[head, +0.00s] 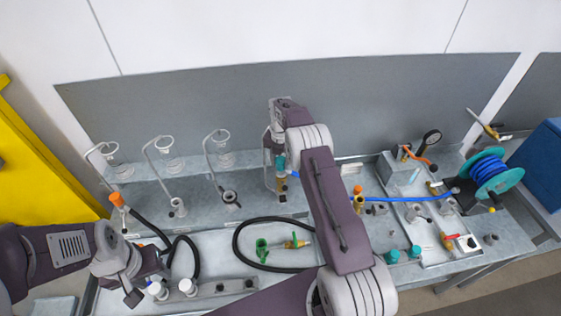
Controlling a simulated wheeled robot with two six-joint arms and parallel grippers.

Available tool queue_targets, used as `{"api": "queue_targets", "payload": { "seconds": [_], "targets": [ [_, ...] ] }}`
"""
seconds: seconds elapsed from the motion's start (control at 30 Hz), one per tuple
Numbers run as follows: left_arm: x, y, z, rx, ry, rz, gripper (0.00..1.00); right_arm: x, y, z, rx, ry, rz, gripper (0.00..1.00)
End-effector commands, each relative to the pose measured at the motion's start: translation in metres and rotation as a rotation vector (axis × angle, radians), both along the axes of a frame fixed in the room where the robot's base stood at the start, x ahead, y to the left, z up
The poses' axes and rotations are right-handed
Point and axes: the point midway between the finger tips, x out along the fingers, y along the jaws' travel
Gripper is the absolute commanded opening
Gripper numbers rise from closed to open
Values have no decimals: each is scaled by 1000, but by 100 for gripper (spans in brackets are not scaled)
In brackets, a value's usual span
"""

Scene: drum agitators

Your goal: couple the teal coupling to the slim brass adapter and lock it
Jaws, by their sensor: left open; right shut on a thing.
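My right gripper (276,172) is at the back middle of the bench, shut on the teal coupling (281,162). The blue hose (400,198) runs from behind my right arm towards the reel; a short piece shows beside the coupling. A small brass-coloured fitting (283,186) stands directly below the coupling. I cannot tell whether it is the slim adapter, or whether the two touch. Another upright brass and orange fitting (358,197) stands right of my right arm.
A blue hose reel (488,172) stands at the right. A black hose (240,240) loops around a green fitting (262,250) on the front tray. Several clear funnels on bent tubes (165,150) stand at the back left. My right arm hides the bench middle.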

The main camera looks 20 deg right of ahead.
Motion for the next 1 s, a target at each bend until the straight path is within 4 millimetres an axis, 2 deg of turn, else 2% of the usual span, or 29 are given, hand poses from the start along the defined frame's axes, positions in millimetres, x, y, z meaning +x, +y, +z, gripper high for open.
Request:
{"api": "queue_targets", "payload": {
  "seconds": [1.0],
  "targets": [
    [0,0,-5,0,0,0,44,1,0,-7,-1,-2,0,0]
  ]
}}
